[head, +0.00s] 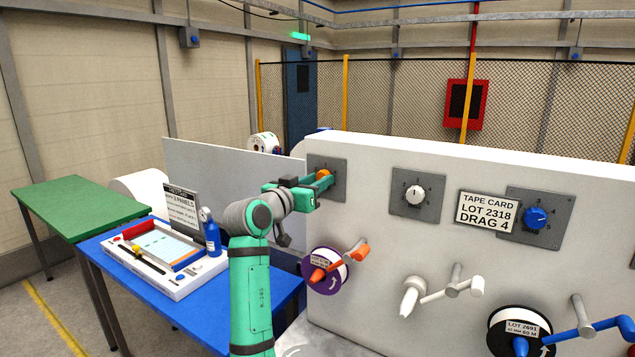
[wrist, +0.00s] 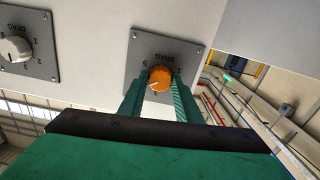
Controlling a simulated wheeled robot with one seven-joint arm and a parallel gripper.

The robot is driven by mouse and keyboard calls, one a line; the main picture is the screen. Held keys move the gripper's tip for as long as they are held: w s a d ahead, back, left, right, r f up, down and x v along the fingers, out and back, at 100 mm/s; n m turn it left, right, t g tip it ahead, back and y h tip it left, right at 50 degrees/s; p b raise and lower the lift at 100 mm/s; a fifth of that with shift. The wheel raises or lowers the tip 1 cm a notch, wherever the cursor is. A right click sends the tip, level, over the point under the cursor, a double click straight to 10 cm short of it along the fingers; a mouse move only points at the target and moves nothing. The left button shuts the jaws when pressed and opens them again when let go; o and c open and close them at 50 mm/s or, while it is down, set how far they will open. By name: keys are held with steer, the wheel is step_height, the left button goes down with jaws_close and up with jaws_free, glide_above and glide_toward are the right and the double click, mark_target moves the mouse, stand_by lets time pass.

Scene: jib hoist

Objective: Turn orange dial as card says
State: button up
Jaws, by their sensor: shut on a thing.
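The orange dial (head: 323,174) is on a grey plate at the left end of the white panel. It also shows in the wrist view (wrist: 160,79), with a white pointer line and numbers around it under the word DRAG. My gripper (head: 318,181) is shut on the dial, one green finger on each side in the wrist view (wrist: 159,92). The dial's exact setting is hard to read. The tape card (head: 487,212) on the panel reads LOT 2318, DRAG 4.
A white dial (head: 415,195) and a blue dial (head: 536,217) sit to the right on the panel. Below are a purple-rimmed reel (head: 327,271) with an orange crank, a white crank (head: 452,290) and a black reel (head: 518,331). A blue table (head: 262,297) stands at left.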

steer(key=shift+f+m, duration=0.1)
steer(key=shift+m, duration=0.4)
steer(key=o, duration=1.1)
steer(key=shift+c, duration=0.2)
steer(key=v, duration=1.1)
steer(key=shift+w, duration=0.1)
